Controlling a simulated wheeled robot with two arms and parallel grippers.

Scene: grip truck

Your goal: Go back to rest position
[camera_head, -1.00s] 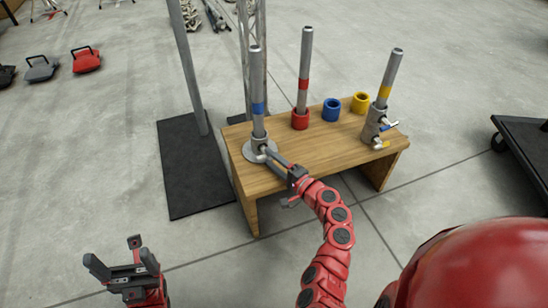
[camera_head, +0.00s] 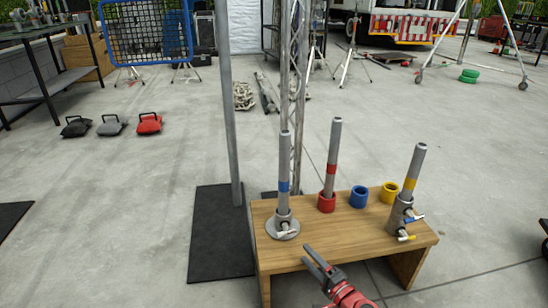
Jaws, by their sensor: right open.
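My right gripper (camera_head: 308,256) is open and empty, low in the picture in front of the wooden bench (camera_head: 345,238). Its fingers point up and left, apart from the blue-banded pole (camera_head: 284,160). That pole stands upright in a round metal base (camera_head: 283,230) at the bench's left end. A red-banded pole (camera_head: 333,150) stands in a red ring (camera_head: 326,203). A yellow-banded pole (camera_head: 414,165) leans slightly in a metal holder (camera_head: 400,215) with small handles. A blue ring (camera_head: 358,197) and a yellow ring (camera_head: 389,193) rest on the bench. My left gripper is out of view.
A grey post (camera_head: 230,120) rises from a black mat (camera_head: 220,240) left of the bench. A truss (camera_head: 298,90) stands behind. Several bags, including a red one (camera_head: 149,123), lie on the floor at left. Open concrete floor surrounds the bench.

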